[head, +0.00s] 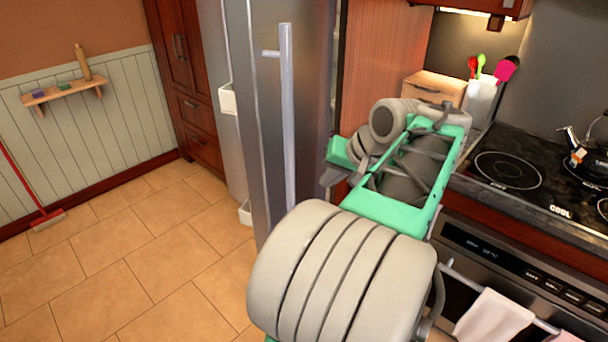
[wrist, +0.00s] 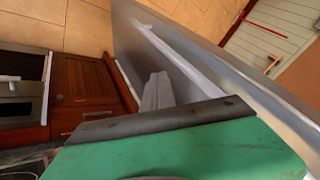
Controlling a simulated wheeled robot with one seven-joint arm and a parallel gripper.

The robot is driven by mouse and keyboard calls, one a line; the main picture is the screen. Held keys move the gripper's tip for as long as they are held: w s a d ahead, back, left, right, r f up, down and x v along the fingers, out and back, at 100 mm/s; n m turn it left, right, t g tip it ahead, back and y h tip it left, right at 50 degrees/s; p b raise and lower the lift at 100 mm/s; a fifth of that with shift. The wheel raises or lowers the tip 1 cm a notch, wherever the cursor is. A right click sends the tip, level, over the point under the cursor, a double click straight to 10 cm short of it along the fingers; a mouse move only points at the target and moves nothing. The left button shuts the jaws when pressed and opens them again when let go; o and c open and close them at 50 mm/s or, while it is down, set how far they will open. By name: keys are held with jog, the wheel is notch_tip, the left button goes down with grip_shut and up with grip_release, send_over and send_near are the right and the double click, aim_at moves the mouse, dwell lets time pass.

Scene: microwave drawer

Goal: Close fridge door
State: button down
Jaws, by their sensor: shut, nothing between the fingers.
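The fridge door (head: 262,100) is steel and stands ajar in the head view, with a long vertical handle (head: 287,115) on its face. White shelf bins show beyond its left edge. In the wrist view the door (wrist: 140,45) runs diagonally, with its handle (wrist: 180,60) along it. My gripper (head: 331,178) is at the right of the door in the head view, largely hidden by my arm. In the wrist view my gripper (wrist: 157,78) is shut and empty, its fingertips close to the door face beside the handle. I cannot tell whether they touch it.
A stove (head: 510,170) with a kettle (head: 590,150) and an oven with a towel (head: 492,318) stand at right. Tiled floor at left is clear, with a broom (head: 47,218) by the wall.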

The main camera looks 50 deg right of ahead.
jog(key=w+r+x, duration=0.1)
jog(key=x, duration=0.9)
jog(key=shift+w+a, duration=0.3)
jog(key=shift+w, duration=0.15)
jog(key=shift+w+b, duration=0.1)
jog(key=shift+b, duration=0.2)
